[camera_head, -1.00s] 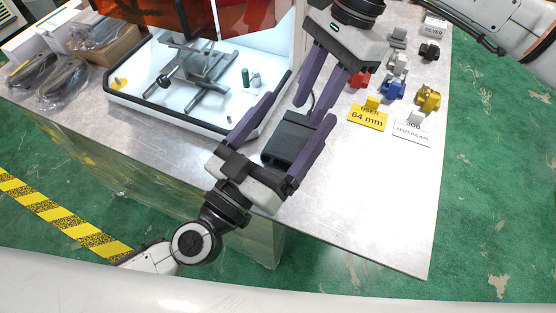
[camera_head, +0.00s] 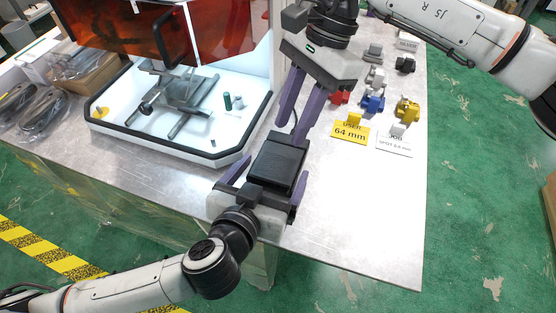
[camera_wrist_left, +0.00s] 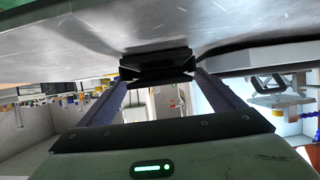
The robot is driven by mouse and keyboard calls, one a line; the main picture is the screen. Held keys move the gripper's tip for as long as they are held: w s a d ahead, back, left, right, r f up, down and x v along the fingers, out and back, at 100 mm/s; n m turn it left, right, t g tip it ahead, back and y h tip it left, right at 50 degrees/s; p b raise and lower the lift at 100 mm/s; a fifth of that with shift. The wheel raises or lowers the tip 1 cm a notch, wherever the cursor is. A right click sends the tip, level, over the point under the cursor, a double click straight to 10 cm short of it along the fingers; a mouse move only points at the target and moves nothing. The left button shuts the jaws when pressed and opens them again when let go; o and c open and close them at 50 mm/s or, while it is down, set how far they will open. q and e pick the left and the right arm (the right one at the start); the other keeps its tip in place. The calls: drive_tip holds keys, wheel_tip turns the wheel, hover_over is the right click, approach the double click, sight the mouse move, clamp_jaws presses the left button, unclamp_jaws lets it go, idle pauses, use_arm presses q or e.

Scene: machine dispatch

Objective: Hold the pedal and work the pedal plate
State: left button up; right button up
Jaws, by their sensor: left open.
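The black pedal (camera_head: 282,157) lies on the metal table near its front edge, with its plate facing up. My left gripper (camera_head: 274,168) reaches in from the front, with its purple fingers apart on either side of the pedal and its palm close to the pedal's near end. In the left wrist view the dark pedal (camera_wrist_left: 155,68) shows between the open fingers (camera_wrist_left: 160,88). My right gripper (camera_head: 292,130) comes down from above with its fingers apart, just beyond the pedal's far end. Whether its fingertips touch the pedal is unclear.
A white machine tray (camera_head: 190,148) with a metal fixture stands behind left, under an orange shield (camera_head: 130,25). Right of my right gripper are a yellow "64 mm" card (camera_head: 349,134), a white card (camera_head: 395,145) and several coloured blocks. The table's front right is clear.

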sight(278, 163)
use_arm(q)
drive_tip(key=x, duration=0.6)
drive_tip(key=c, duration=1.3)
drive_tip(key=shift+c, duration=0.2)
